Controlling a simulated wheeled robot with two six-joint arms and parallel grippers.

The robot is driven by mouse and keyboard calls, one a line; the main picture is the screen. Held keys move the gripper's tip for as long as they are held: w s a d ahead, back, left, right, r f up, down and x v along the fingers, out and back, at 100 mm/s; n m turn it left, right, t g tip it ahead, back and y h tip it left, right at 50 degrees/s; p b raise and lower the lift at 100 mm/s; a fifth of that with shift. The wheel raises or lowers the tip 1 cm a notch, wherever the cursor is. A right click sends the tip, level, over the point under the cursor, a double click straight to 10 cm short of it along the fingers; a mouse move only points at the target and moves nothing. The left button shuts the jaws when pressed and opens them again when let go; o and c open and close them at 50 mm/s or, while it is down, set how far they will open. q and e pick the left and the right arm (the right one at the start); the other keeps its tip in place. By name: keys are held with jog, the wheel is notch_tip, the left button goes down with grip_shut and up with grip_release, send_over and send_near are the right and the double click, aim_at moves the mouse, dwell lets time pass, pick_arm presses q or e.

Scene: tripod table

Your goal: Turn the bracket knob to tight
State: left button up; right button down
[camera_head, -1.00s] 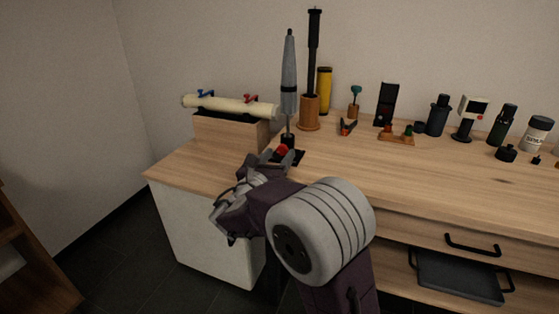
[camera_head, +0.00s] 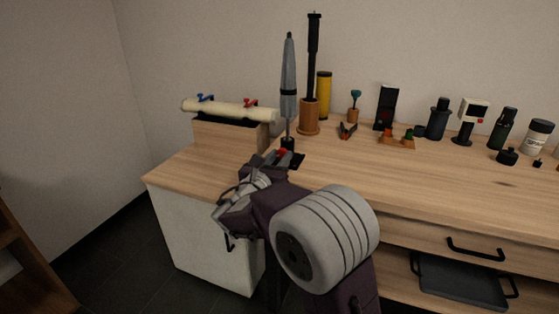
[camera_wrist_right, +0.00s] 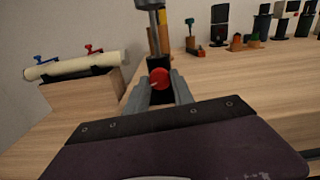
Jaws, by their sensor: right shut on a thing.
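The red bracket knob (camera_head: 282,152) sits low on the front of a small black bracket (camera_head: 297,160) at the table's left part. A closed grey umbrella (camera_head: 289,85) stands upright in the bracket. My right gripper (camera_head: 275,157) reaches it from the front and is shut on the knob. In the right wrist view the knob (camera_wrist_right: 159,78) shows between the two grey fingers of the gripper (camera_wrist_right: 160,88); a pale mark shows low on its face. The fingers hide part of the knob in the head view. My left gripper is not in view.
A cream tube (camera_head: 230,108) with blue and red clamps lies on a wooden block at the left. A wooden cup (camera_head: 309,118) with a black tripod-like pole and a yellow cylinder (camera_head: 324,95) stand behind. Several bottles and small tools line the back right. The front right tabletop is clear.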

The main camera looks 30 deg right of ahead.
jog(key=shift+f+m+b, duration=0.25)
jog(key=shift+m+b, duration=0.45)
jog(key=m+b, duration=1.2)
jog(key=b, duration=0.1)
jog(key=shift+m, duration=0.4)
jog(key=m+b, duration=0.2)
jog(key=m, duration=0.1)
jog(key=shift+a+r+b, duration=0.1)
jog(key=shift+b, duration=0.2)
jog(key=shift+r+m+b, duration=0.1)
jog(key=shift+m+b, duration=0.6)
jog(key=shift+m, duration=0.2)
jog(key=shift+r, duration=0.1)
